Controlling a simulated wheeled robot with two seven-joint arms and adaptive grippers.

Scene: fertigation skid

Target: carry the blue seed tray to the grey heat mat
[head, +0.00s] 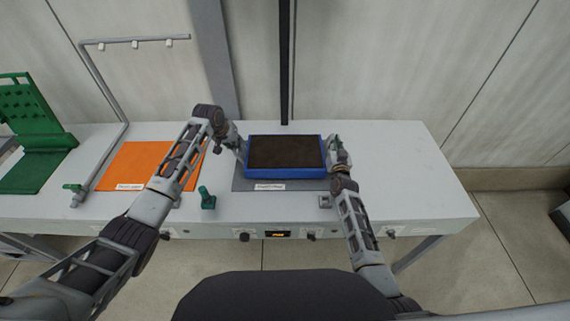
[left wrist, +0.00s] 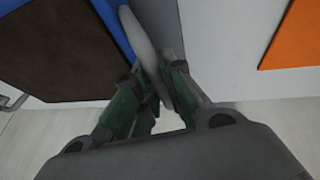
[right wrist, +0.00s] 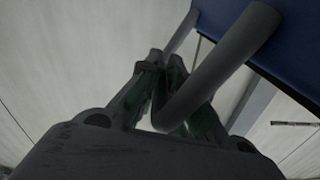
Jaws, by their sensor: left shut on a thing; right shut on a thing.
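The blue seed tray (head: 285,173), filled with dark soil, is level over the grey heat mat (head: 240,184) in the head view. I cannot tell whether it touches the mat. My left gripper (head: 240,150) is shut on the tray's left handle, a grey bar that shows in the left wrist view (left wrist: 145,45). My right gripper (head: 335,150) is shut on the right handle, which shows as a grey bar in the right wrist view (right wrist: 222,68). The mat's front edge and label show; the tray hides most of the rest.
An orange mat (head: 125,165) lies left of the grey mat. A green bottle-like fitting (head: 207,198) stands in front, between the mats. A green perforated stand (head: 35,150) and a grey pipe frame (head: 100,85) are at far left. The bench's right end (head: 420,170) is clear.

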